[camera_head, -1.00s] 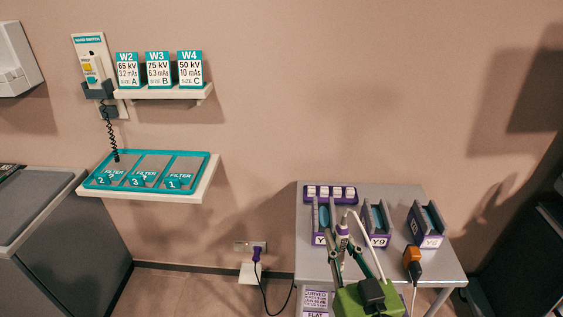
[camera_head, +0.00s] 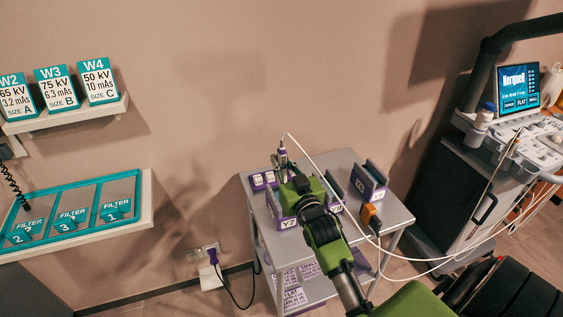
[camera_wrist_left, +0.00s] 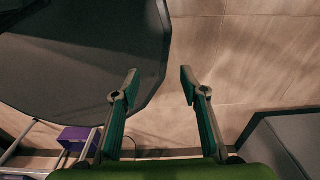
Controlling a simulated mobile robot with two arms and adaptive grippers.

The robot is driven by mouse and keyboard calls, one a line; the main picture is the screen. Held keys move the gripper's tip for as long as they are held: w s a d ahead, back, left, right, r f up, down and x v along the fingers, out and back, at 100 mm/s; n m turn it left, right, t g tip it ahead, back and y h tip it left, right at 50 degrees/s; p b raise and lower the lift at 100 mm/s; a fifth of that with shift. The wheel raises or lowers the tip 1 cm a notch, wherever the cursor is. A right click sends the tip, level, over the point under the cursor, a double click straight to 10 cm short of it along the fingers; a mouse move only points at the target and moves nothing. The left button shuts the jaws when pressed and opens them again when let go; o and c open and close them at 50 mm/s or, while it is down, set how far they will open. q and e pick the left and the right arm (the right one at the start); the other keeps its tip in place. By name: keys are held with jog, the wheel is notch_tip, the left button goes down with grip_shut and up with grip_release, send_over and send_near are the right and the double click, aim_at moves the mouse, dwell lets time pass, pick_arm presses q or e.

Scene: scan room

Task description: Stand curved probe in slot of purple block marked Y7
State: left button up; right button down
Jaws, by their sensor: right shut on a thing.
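The white and purple probe (camera_head: 282,153) is in my right gripper (camera_head: 281,166), which is shut on it. It is held roughly upright above the back left of the cart, its white cable rising from it. Its lower end is hidden, and its curve cannot be made out. The purple block marked Y7 (camera_head: 287,223) stands at the cart's left front, partly covered by my green right arm; its slot is hidden. In the left wrist view, my left gripper (camera_wrist_left: 158,84) is open and empty, away from the cart top.
Another purple block (camera_head: 369,182) stands right on the grey cart (camera_head: 397,212); a third is mostly behind my arm. An orange-black object (camera_head: 371,217) lies at the right edge. The probe cable loops right toward the ultrasound machine (camera_head: 520,90).

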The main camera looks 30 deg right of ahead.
jog(key=shift+f+b, duration=0.5)
jog(key=shift+f, duration=0.05)
jog(key=shift+f+b, duration=0.3)
jog(key=shift+f, duration=0.05)
notch_tip(320, 180, down, 3)
jog(key=b, duration=0.3)
jog(key=shift+a+r, duration=0.1)
jog(key=shift+r, duration=0.05)
pick_arm(q)
notch_tip(320, 180, down, 6)
jog(key=b, duration=0.1)
jog(key=shift+w+a, duration=0.4)
jog(key=shift+w, duration=0.05)
pick_arm(e)
jog(key=shift+f, duration=1.5)
pick_arm(q)
jog(key=shift+f, duration=0.15)
pick_arm(e)
jog(key=shift+f, duration=0.35)
jog(key=c, duration=1.9)
grip_release()
pick_arm(q)
jog(key=shift+s, duration=0.1)
jog(key=shift+a, duration=0.1)
pick_arm(e)
jog(key=shift+f, duration=0.15)
